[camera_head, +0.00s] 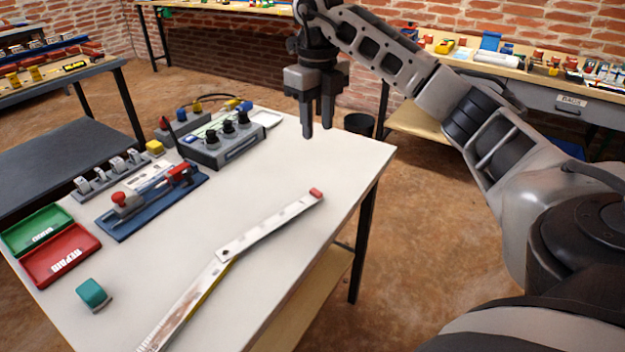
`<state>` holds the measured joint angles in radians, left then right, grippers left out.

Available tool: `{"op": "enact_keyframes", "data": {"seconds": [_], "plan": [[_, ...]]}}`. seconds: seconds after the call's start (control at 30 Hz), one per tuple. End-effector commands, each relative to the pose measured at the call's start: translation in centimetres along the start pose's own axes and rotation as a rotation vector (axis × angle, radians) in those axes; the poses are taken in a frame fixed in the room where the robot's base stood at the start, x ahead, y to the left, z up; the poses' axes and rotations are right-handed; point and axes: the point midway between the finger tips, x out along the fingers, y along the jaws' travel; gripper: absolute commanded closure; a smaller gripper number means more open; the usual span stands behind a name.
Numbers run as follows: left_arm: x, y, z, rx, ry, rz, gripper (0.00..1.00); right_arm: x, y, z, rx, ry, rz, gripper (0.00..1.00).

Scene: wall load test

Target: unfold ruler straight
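A pale folding ruler (269,228) lies on the white tabletop (300,165). One section runs from a joint (223,255) up and right to a red tip (316,194). The other section (188,300) runs down and left to the bottom edge of the picture, so its end may be cut off. The two sections meet at a shallow bend. My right gripper (317,130) hangs fingers down above the table's far right part, apart from the ruler and beyond its red tip. Its fingers are apart with nothing between them. My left gripper is not in view.
A green tray (37,232), a red tray (62,257) and a teal block (93,293) lie at the left. A blue-based fixture (150,203) and a grey knob box (222,145) stand behind. The tabletop right of the ruler is clear up to its edge.

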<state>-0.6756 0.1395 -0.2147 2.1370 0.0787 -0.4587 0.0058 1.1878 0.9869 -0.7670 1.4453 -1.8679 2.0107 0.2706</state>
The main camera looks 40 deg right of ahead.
Motion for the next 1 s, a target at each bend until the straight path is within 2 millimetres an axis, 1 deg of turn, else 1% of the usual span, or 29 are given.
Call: {"op": "enact_keyframes", "data": {"seconds": [0.03, 0.07, 0.17, 0.33, 0.5, 0.6, 0.7, 0.8, 1.0], "plan": [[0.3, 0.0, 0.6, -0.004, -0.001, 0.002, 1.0, 1.3, 0.1, 0.0, -0.002, 0.003, 0.003, 0.64], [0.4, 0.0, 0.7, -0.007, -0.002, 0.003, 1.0, 1.9, 0.1, 0.0, -0.001, 0.004, 0.003, 0.64], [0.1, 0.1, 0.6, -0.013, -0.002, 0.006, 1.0, 3.6, 0.1, -0.1, -0.001, 0.004, 0.003, 0.64], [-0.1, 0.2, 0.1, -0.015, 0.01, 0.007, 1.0, 7.4, 0.2, -0.1, -0.001, 0.004, 0.003, 0.64], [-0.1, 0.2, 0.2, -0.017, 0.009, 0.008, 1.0, 10.9, 0.2, 0.0, -0.001, 0.002, 0.005, 0.64], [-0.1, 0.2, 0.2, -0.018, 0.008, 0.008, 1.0, 12.6, 0.2, 0.0, -0.002, 0.001, 0.005, 0.64], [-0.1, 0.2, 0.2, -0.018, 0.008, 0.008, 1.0, 13.8, 0.2, 0.0, -0.001, 0.0, 0.005, 0.64], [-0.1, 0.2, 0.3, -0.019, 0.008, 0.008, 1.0, 14.5, 0.3, 0.1, -0.001, -0.002, 0.005, 0.64], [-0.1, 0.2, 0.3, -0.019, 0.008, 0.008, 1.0, 15.0, 0.3, 0.1, -0.002, -0.003, 0.006, 0.64]]}}
